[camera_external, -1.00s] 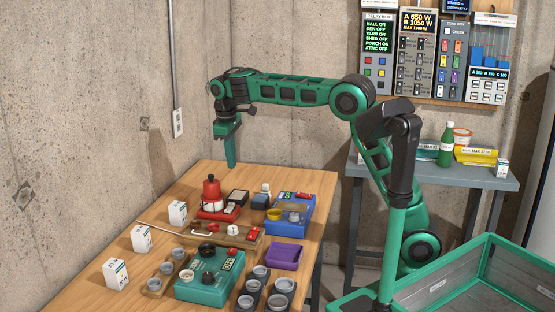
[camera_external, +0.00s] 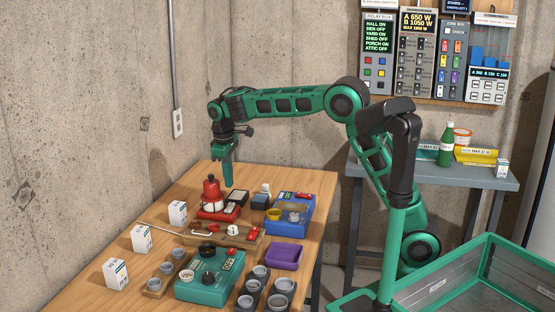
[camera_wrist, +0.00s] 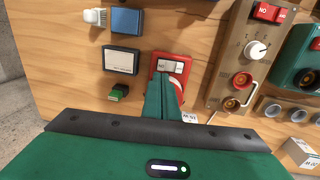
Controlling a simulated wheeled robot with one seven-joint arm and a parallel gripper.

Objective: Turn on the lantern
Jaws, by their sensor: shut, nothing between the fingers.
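The red lantern (camera_external: 211,188) stands upright on the wooden table, toward its back. In the wrist view, a red base (camera_wrist: 184,59), which looks like the lantern's, has a pale rocker switch (camera_wrist: 170,67) with small marks too fine to read. My gripper (camera_external: 228,185) points down with its fingers shut and empty, just right of and behind the lantern in the external view. In the wrist view, my fingertips (camera_wrist: 164,82) are close to the switch and cover part of the base. I cannot tell whether they touch it. The rest of the lantern is hidden there.
A dark box with a pale face (camera_wrist: 121,60) sits close beside the red base. A wooden board with a white knob (camera_wrist: 256,50), a blue unit (camera_external: 291,214), a teal unit (camera_external: 205,287) and several white cartons (camera_external: 141,238) crowd the table (camera_external: 320,182). The back strip is clear.

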